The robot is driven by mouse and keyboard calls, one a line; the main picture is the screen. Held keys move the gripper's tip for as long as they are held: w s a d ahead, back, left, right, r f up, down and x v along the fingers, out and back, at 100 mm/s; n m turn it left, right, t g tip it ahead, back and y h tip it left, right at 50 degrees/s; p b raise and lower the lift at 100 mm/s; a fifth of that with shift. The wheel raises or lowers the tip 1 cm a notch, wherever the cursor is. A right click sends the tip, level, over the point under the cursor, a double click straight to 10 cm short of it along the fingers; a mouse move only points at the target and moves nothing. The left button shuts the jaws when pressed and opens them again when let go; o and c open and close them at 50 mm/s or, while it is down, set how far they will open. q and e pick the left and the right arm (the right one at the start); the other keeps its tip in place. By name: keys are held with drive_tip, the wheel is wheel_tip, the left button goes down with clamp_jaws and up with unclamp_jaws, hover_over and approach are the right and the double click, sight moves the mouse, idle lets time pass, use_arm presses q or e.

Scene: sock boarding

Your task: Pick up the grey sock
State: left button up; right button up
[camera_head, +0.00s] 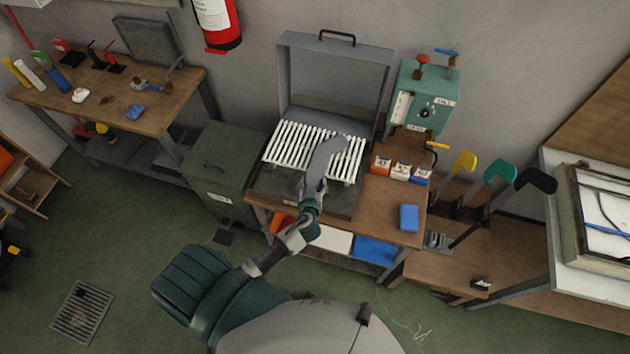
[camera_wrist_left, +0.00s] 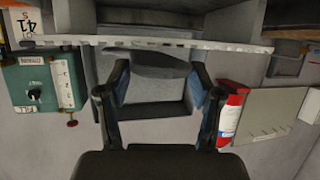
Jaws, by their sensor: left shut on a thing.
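The grey sock (camera_head: 327,153) shows in the head view as a curved strip above the white slatted rack (camera_head: 285,142). My left gripper (camera_head: 312,188) is shut on the sock's near end. The sock's far end reaches up and to the right over the slats. I cannot tell whether it touches them. In the left wrist view, a grey shape, apparently the sock (camera_wrist_left: 158,60), lies between the fingers of my left gripper. My right gripper is not in view.
The rack sits in a grey case with a raised lid (camera_head: 335,78). A teal control box (camera_head: 425,100) stands to its right, with small labelled boxes (camera_head: 400,170) and a blue block (camera_head: 409,218). A green cabinet (camera_head: 222,165) is left. Yellow, teal and black foot forms (camera_head: 500,172) stand farther right.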

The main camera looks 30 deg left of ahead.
use_arm(q)
wheel_tip(320, 180, up, 2)
drive_tip(key=shift+r, duration=0.15)
drive_tip(key=s+d+r+b, duration=0.1)
drive_tip(key=s+d, duration=0.2)
drive_tip(key=s, duration=0.4)
drive_tip(key=s+d+b, duration=0.2)
drive_tip(key=s+d, duration=0.1)
drive_tip(key=s, duration=0.5)
drive_tip(key=shift+r+b, duration=0.3)
drive_tip(key=shift+r, duration=0.1)
